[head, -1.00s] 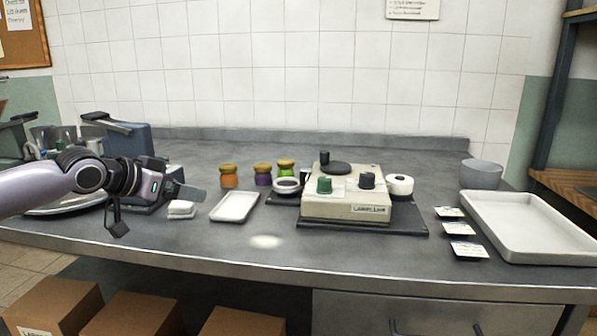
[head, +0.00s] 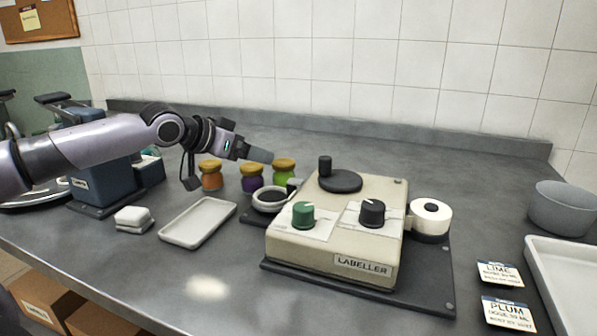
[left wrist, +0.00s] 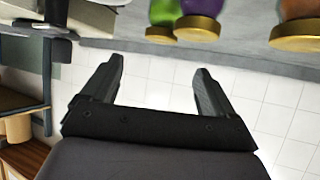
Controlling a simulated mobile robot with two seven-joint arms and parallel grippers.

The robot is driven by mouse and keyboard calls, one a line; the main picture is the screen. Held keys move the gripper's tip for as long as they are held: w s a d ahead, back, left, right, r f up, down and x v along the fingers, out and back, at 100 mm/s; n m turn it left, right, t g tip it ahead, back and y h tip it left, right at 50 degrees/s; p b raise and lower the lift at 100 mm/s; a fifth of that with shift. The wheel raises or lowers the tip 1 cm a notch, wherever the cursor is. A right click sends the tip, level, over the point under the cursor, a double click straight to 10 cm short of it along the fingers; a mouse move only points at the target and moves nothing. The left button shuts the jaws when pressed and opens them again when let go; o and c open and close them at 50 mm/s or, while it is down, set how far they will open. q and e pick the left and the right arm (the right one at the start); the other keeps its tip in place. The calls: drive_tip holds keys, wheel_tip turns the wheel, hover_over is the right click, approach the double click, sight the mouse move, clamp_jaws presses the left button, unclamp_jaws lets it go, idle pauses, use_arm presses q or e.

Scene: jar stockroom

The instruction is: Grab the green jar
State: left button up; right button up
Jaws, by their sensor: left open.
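The green jar (head: 284,174) with a gold lid stands upright on the grey counter, behind the labeller's left side. It also shows upside down at the top of the left wrist view (left wrist: 165,12). A purple jar (head: 251,184) and an orange jar (head: 211,181) stand to its left. My left gripper (head: 262,155) is at about lid height by the purple and green jars, above and apart from them. In the left wrist view its two fingers (left wrist: 153,80) are spread with nothing between them. My right gripper is not in view.
The labeller (head: 335,235) stands right in front of the green jar, with a small round dish (head: 269,204) at its left. A white tray (head: 198,222) lies at front left. Label cards (head: 508,312) and a grey bowl (head: 562,207) are at right. The back wall is tiled.

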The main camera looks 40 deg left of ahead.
sight(282, 161)
use_arm(q)
drive_tip(key=p+x, duration=0.1)
drive_tip(key=x, duration=0.5)
drive_tip(key=shift+r+p, duration=0.1)
drive_tip(key=shift+p, duration=0.2)
drive_tip(key=shift+w+f, duration=0.35)
drive_tip(key=shift+w, duration=0.15)
drive_tip(key=shift+x, duration=2.4)
drive_tip(key=shift+s+f, duration=0.1)
drive_tip(key=c, duration=1.2)
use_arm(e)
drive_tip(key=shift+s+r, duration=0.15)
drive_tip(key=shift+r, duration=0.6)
